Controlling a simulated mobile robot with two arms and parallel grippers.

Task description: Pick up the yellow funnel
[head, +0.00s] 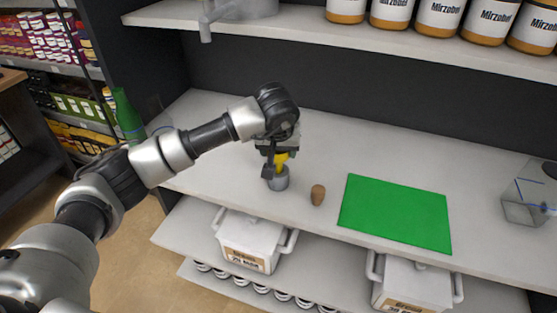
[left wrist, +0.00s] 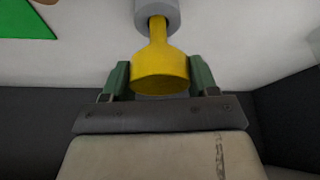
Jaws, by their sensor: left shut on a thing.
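The yellow funnel (head: 281,158) is mostly hidden by my left gripper (head: 273,164) in the head view. In the left wrist view the funnel (left wrist: 160,68) shows clearly, its wide end between the two green fingers of my left gripper (left wrist: 159,78). The gripper is shut on the wide end. The funnel's narrow stem points into the opening of a small grey cylinder (head: 279,180), which also shows in the left wrist view (left wrist: 170,12). The cylinder stands on the white shelf. My right gripper is in neither view.
A brown cork (head: 318,194) stands right of the cylinder, and a green mat (head: 396,213) lies further right. A clear container (head: 529,205) is at the far right. An upper shelf (head: 330,32) with several jars overhangs the back. White shelf between is bare.

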